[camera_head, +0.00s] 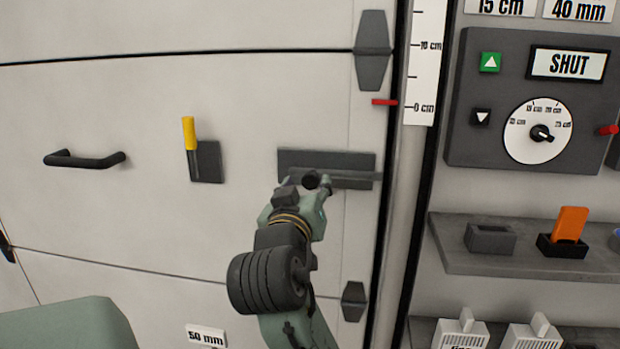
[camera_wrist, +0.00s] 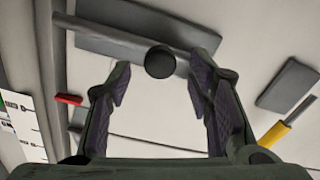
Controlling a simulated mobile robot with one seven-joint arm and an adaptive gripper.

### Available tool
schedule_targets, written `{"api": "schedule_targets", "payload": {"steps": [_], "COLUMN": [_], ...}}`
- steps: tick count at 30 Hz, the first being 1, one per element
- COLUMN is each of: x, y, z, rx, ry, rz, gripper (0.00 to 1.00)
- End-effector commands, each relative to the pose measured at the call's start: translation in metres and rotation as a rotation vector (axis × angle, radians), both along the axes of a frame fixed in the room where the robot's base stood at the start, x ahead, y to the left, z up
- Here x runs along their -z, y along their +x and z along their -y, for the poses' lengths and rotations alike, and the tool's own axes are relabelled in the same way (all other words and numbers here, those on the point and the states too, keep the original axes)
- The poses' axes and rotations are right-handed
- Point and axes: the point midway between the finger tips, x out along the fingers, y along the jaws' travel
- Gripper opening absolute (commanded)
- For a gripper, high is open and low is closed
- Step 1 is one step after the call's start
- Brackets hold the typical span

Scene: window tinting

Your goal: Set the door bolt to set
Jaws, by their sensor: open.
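The door bolt is a dark grey plate (camera_head: 345,158) with a grey sliding bar (camera_head: 350,178) across it on the right part of the pale door (camera_head: 150,100). A round black knob (camera_wrist: 160,61) sticks out from the bar; the bar (camera_wrist: 110,38) and plate (camera_wrist: 150,18) also show in the wrist view. My gripper (camera_head: 306,184) is at the bolt and hides part of it in the head view. In the wrist view, my gripper (camera_wrist: 161,80) is open, with the knob centred between the fingertips and apart from both; its depth between them is unclear.
A yellow-handled lever (camera_head: 189,134) on a dark plate and a black pull handle (camera_head: 84,159) are left of the bolt. A red marker (camera_head: 384,102) is above right beside a ruler (camera_head: 425,60). A control panel reading SHUT (camera_head: 568,65) and a shelf (camera_head: 470,260) stand right.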

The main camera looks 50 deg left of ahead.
Motion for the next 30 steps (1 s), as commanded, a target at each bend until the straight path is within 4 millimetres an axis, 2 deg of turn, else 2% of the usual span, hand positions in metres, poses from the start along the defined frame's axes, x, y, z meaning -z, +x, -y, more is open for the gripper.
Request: {"api": "schedule_targets", "payload": {"steps": [3, 8, 19, 30], "x": [-0.001, 0.0, 0.0, 0.0], "y": [0.015, 0.028, 0.031, 0.031], "z": [-0.013, -0.023, -0.026, -0.026], "rx": [0.002, 0.0, -0.002, -0.002], "ry": [-0.002, -0.001, 0.001, 0.001], "rz": [-0.001, -0.001, 0.001, 0.001], "gripper": [0.47, 0.47, 0.46, 0.22]}}
